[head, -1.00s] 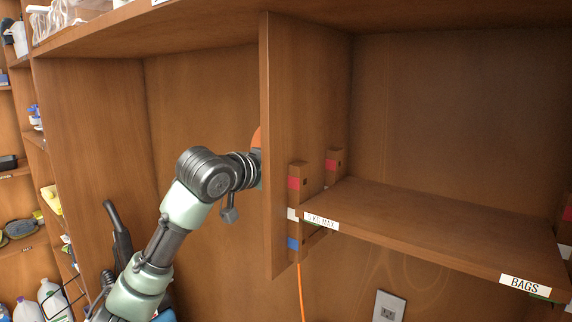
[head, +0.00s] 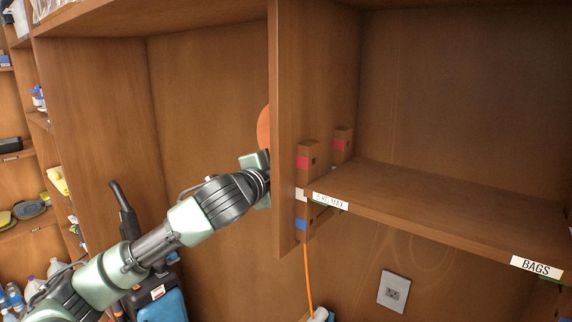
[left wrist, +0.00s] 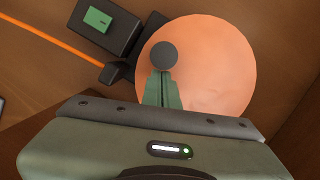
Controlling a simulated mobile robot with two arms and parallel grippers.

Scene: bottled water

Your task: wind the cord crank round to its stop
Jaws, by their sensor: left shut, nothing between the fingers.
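The orange cord reel (left wrist: 225,65) is a round flat disc on the cabinet wall in the left wrist view. In the head view only a sliver of it (head: 263,125) shows behind the upright divider. A dark round knob (left wrist: 163,55), apparently the crank handle, stands in front of the disc. My left gripper (left wrist: 163,77) is shut and empty, its green fingertips right at the knob's lower edge in the picture; I cannot tell whether they touch. In the head view its fingers are hidden behind the divider. My right gripper is not in view.
A dark box with a green label (left wrist: 97,20) sits beside the reel, with orange cord (left wrist: 45,40) running left. The upright divider (head: 287,130) stands close to my left wrist. A shelf (head: 440,205) lies to the right, and a wall socket (head: 393,291) is below it.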

